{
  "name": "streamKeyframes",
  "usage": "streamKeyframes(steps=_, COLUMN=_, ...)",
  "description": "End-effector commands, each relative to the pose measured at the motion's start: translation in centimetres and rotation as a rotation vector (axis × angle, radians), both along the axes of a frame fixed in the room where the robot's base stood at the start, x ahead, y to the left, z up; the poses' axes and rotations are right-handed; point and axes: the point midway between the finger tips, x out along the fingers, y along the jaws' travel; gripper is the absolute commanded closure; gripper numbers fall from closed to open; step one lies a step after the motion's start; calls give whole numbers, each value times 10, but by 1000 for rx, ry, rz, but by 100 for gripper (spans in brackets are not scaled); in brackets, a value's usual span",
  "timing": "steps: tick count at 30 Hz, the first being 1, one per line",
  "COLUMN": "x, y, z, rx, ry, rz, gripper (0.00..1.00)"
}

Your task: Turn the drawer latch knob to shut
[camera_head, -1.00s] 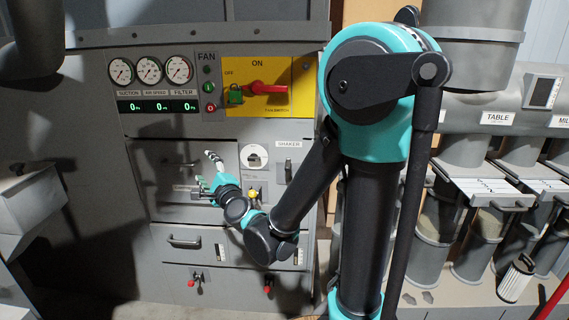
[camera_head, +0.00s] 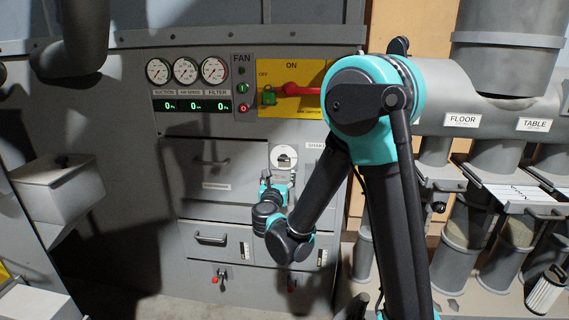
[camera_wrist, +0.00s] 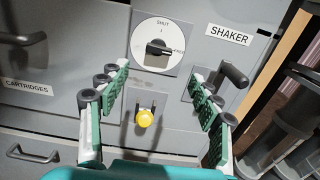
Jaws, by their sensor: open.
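The latch knob (camera_wrist: 158,47) is black on a round white dial plate marked SHUT at its top, with a smaller mark at its right. Its bar lies roughly horizontal in the wrist view. The dial also shows in the head view (camera_head: 284,156), just above my gripper (camera_head: 273,186). In the wrist view my gripper (camera_wrist: 159,82) is open and empty. Its green-padded fingers stand left and right, with the knob beyond and slightly above the gap between the tips. The fingers appear apart from the knob. The CARTRIDGES drawer (camera_head: 208,160) is at the left of the dial.
A black SHAKER handle (camera_wrist: 234,76) stands out close beside the right finger. A lower drawer handle (camera_wrist: 33,154) is at lower left. The red fan switch (camera_head: 300,90) is above.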

Motion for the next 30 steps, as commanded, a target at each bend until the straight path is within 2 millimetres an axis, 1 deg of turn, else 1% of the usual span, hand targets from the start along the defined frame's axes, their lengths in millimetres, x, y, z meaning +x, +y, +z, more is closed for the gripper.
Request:
streamKeyframes(steps=1, x=12, y=-1, z=0, rx=0, ry=0, rz=-2, gripper=36)
streamKeyframes(steps=9, x=64, y=-3, z=0, rx=-1, ry=0, rz=-2, gripper=36)
streamKeyframes(steps=12, x=81, y=-4, z=0, rx=-1, ry=-1, rz=-2, gripper=36)
streamKeyframes(steps=15, x=94, y=-3, z=0, rx=-1, ry=-1, rz=0, gripper=36)
streamKeyframes(steps=18, x=103, y=-4, z=0, rx=-2, ry=-1, rz=0, gripper=36)
streamKeyframes(steps=21, x=107, y=-4, z=0, rx=-2, ry=-1, rz=1, gripper=36)
streamKeyframes(steps=30, x=109, y=-4, z=0, rx=-2, ry=-1, rz=2, gripper=36)
